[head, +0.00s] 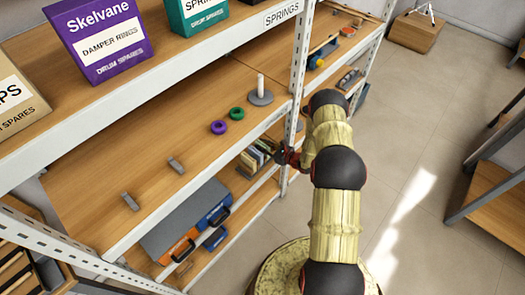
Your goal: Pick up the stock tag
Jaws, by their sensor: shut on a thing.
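My gripper (284,157) is small and partly hidden behind my own arm in the head view. It is at the front edge of the shelving, beside the white upright post, level with the middle shelf's right end. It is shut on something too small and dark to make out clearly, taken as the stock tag. I cannot make out a separate stock tag elsewhere. A white "SPRINGS" label (282,14) is on the upper shelf's front edge.
The middle shelf (120,165) bears a purple ring (219,127), a green ring (237,113), a grey stand with a white peg (260,95) and two small grey blocks. Boxes stand above; tool cases (190,220) and books (256,156) below. Floor at right is clear up to a bench (490,200).

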